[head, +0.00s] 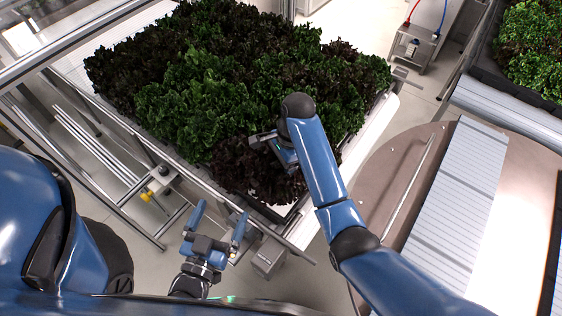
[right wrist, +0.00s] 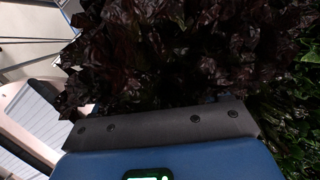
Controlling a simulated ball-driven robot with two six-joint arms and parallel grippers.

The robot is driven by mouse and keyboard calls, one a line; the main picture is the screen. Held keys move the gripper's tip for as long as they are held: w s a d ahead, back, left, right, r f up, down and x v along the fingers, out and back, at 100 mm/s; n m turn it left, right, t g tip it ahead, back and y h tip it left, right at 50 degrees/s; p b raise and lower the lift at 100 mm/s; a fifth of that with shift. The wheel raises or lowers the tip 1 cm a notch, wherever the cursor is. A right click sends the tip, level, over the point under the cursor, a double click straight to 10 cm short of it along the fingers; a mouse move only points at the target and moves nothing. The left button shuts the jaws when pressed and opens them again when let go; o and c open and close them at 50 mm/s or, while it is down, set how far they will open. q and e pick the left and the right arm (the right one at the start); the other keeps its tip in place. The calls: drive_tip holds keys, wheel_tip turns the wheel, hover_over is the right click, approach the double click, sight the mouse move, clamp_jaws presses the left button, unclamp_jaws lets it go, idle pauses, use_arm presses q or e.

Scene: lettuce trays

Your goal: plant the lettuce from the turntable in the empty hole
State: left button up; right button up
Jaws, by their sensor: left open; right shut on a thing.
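A tray (head: 301,207) full of lettuce stands at the upper middle of the head view, with dark red heads and green heads (head: 205,90) packed close. My right gripper (head: 262,142) is over the near part of this tray, shut on a dark red lettuce (head: 250,168). In the right wrist view the dark red lettuce (right wrist: 190,55) fills the space beyond the gripper's edge; its root end and the fingertips are hidden. I cannot see an empty hole under the leaves. My left gripper (head: 218,222) is open and empty, in front of the tray and apart from it.
The round brown turntable (head: 385,190) is at the right, with a grey slatted strip (head: 455,195) across it; no lettuce shows on its visible part. Another lettuce bed (head: 535,50) is at the far upper right. Metal rails (head: 110,165) run along the tray's left side.

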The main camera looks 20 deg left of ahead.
drive_tip(key=shift+w+f, duration=0.15)
drive_tip(key=shift+f, duration=1.05)
drive_tip(key=shift+w+d+b+x, duration=0.1)
drive_tip(key=shift+b+x, duration=0.1)
drive_tip(key=shift+x, duration=0.55)
drive_tip(key=shift+w+d+b+x, duration=0.15)
drive_tip(key=shift+x, duration=0.6)
drive_tip(key=shift+w+d+b+x, duration=0.1)
drive_tip(key=shift+b+x, duration=0.1)
drive_tip(key=shift+x, duration=0.55)
drive_tip(key=shift+x, duration=1.2)
idle(0.4)
drive_tip(key=shift+w+d+f, duration=0.1)
drive_tip(key=shift+w+d, duration=0.05)
drive_tip(key=o, duration=1.2)
drive_tip(key=shift+c, duration=0.2)
drive_tip(key=shift+s+a+p+v, duration=0.2)
drive_tip(key=shift+v, duration=0.95)
drive_tip(key=shift+s+a+p+v, duration=0.15)
drive_tip(key=shift+v, duration=1)
drive_tip(key=shift+s+a+p+v, duration=0.2)
drive_tip(key=shift+v, duration=0.95)
